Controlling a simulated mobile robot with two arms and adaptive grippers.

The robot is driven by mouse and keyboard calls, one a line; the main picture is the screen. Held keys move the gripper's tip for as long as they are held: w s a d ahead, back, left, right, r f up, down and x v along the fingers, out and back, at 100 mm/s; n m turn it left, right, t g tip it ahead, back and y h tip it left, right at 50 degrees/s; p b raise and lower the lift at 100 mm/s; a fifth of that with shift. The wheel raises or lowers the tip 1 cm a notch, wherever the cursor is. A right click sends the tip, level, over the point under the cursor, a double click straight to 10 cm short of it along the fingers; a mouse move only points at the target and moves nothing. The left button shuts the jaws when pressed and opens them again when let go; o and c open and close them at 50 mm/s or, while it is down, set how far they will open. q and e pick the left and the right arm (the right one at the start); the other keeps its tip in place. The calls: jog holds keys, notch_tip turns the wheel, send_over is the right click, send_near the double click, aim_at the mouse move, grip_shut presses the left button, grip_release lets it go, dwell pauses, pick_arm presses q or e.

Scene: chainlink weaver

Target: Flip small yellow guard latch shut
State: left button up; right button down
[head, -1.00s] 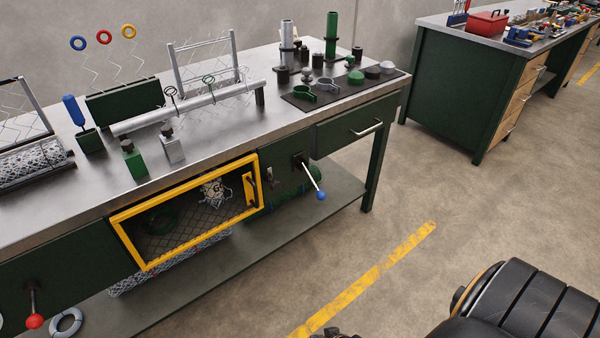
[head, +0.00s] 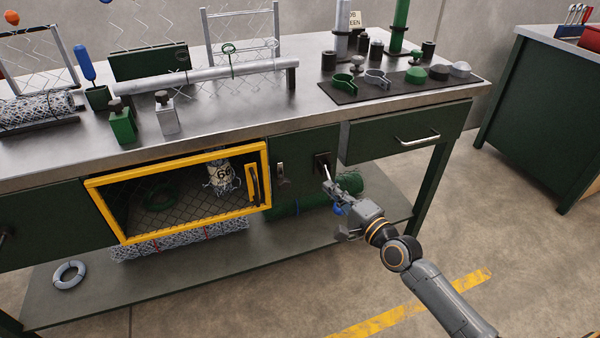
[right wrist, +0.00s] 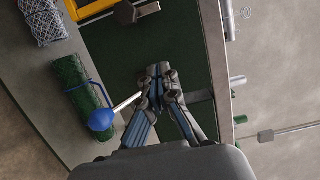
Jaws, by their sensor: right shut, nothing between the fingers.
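The yellow-framed mesh guard (head: 180,163) covers an opening in the front of the green bench. A dark handle on a yellow plate (head: 253,190) is at its right end. A small grey and dark latch (head: 283,180) is on the green panel just right of the frame, apart from my gripper; its exact position is hard to tell. My right gripper (head: 340,186) is shut and empty, in front of the panel, right of the latch and close by the blue-knobbed lever. In the right wrist view the closed fingertips (right wrist: 158,72) point at the green panel. My left gripper is out of view.
The lever's blue knob (right wrist: 102,119) sits beside my right fingers. A drawer (head: 405,132) is to the right. A green mesh roll (head: 300,205) lies on the lower shelf. The benchtop (head: 225,112) holds tools and stands. The floor in front is open.

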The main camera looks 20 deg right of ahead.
aim_at(282, 177)
jog(key=shift+w, duration=0.1)
jog(key=b+x, duration=0.1)
jog(key=x, duration=0.8)
jog(key=shift+w+f, duration=0.15)
jog(key=shift+w, duration=0.25)
jog(key=a, duration=0.3)
jog(key=shift+p, duration=0.35)
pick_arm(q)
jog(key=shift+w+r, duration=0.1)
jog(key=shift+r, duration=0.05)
pick_arm(e)
jog(key=shift+a, duration=0.55)
jog(key=shift+w, duration=0.1)
